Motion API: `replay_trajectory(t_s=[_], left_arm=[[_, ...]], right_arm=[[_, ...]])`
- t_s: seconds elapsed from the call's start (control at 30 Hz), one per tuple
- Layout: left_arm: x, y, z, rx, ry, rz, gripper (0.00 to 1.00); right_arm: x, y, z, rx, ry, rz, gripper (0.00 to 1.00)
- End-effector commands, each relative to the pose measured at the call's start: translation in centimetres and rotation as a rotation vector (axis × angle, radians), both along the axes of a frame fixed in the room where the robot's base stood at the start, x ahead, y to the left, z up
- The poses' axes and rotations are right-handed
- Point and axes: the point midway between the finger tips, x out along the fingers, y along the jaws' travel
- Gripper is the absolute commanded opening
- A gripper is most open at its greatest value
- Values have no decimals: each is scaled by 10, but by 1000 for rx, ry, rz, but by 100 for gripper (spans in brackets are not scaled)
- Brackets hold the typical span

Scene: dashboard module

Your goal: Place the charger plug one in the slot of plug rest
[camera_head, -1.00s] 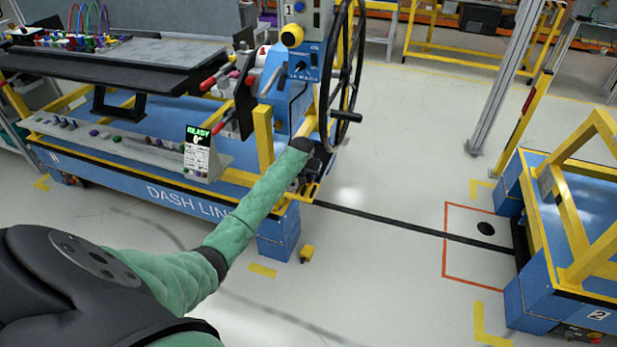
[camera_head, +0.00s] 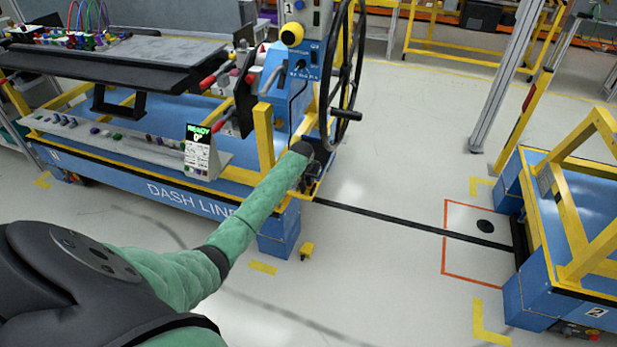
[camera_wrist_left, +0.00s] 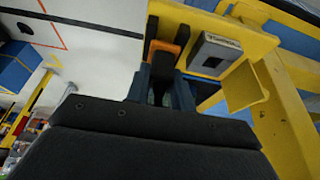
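In the head view my left arm reaches to the right end of the dash line station, and its gripper (camera_head: 308,172) is small and dark below the steering wheel. In the left wrist view the two blue-grey fingers of my left gripper (camera_wrist_left: 161,88) stand on either side of a dark piece, which looks like the charger plug (camera_wrist_left: 160,84). Just beyond the fingertips is a black forked holder with an orange part, which appears to be the plug rest (camera_wrist_left: 181,48). Whether the plug sits in the slot is hard to tell. My right gripper is not in view.
A grey labelled box (camera_wrist_left: 212,52) sits on the yellow bracket right beside the fingers. The black steering wheel (camera_head: 349,78) and yellow posts (camera_head: 264,137) stand close to the arm. Open floor lies between this station and the second blue cart (camera_head: 540,230).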

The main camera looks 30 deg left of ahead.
Motion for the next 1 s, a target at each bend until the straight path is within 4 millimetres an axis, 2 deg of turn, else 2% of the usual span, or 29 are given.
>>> replay_trajectory(t_s=[0.03,0.1,0.4,0.53,0.67,1.0], left_arm=[[0,0,0,0,0,0,33],[0,0,0,0,0,0,45],[0,0,1,0,0,0,45],[0,0,9,1,-2,-1,45],[-6,-2,27,1,-3,-2,45],[-31,-7,88,1,-1,-1,45]], right_arm=[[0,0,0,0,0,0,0],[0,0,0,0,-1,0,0],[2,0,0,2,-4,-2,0],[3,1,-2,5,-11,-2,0],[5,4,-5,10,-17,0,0],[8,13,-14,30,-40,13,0]])
